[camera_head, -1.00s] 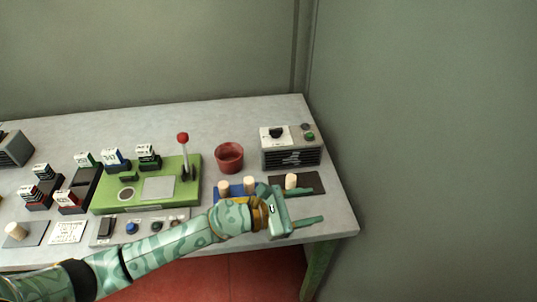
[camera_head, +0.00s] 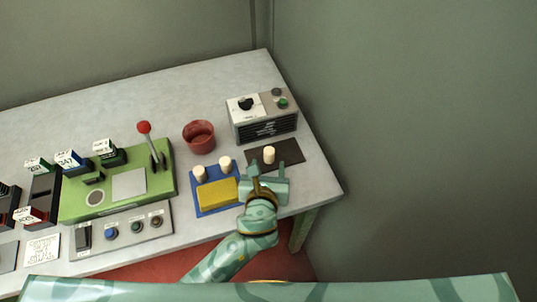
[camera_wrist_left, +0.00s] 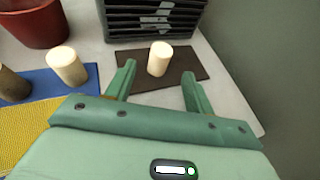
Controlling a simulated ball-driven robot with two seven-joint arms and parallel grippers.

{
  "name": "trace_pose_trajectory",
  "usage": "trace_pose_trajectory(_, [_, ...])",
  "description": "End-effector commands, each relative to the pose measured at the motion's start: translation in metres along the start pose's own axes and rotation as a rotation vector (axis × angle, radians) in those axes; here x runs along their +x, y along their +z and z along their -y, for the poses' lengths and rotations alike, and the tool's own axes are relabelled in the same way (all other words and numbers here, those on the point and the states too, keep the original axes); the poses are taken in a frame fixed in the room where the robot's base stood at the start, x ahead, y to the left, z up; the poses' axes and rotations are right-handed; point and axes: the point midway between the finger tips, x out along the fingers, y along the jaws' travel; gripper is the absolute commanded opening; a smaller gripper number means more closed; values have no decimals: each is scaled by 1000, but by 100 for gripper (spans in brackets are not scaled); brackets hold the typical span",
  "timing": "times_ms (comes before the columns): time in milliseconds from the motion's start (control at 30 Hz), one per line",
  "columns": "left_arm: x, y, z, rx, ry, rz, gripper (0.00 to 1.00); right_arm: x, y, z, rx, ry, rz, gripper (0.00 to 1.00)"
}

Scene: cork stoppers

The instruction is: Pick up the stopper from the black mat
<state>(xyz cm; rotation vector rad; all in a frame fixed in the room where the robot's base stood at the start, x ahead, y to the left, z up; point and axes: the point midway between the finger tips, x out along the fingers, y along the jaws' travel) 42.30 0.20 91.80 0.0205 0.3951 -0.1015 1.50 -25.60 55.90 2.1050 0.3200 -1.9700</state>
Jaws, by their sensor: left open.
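A pale cork stopper (camera_head: 269,155) stands upright on the black mat (camera_head: 289,153) at the right end of the table. My left gripper (camera_head: 268,167) is open, with its two fingers pointing toward this stopper from the near side. In the left wrist view the stopper (camera_wrist_left: 160,58) shows beyond the fingertips, in line with the gap between them (camera_wrist_left: 157,78). The black mat (camera_wrist_left: 190,68) lies under it. The gripper holds nothing. My right gripper is not in view.
A grey vented box (camera_head: 262,118) stands behind the black mat, a red cup (camera_head: 199,136) behind the blue mat. The table's right edge is close.

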Motion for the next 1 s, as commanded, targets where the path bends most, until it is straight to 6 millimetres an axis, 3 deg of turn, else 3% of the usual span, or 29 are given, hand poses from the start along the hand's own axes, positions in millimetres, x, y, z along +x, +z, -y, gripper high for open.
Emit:
trace_pose_trajectory(500, [64,1,-1,0,0,1,53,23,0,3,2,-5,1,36])
trace_pose_trajectory(767, [66,3,-1,0,-1,2,53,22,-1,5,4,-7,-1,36])
trace_pose_trajectory(933, [66,3,-1,0,-1,2,6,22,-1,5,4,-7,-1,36])
trace_pose_trajectory(1000, [66,2,-1,0,-1,1,6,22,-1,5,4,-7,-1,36])
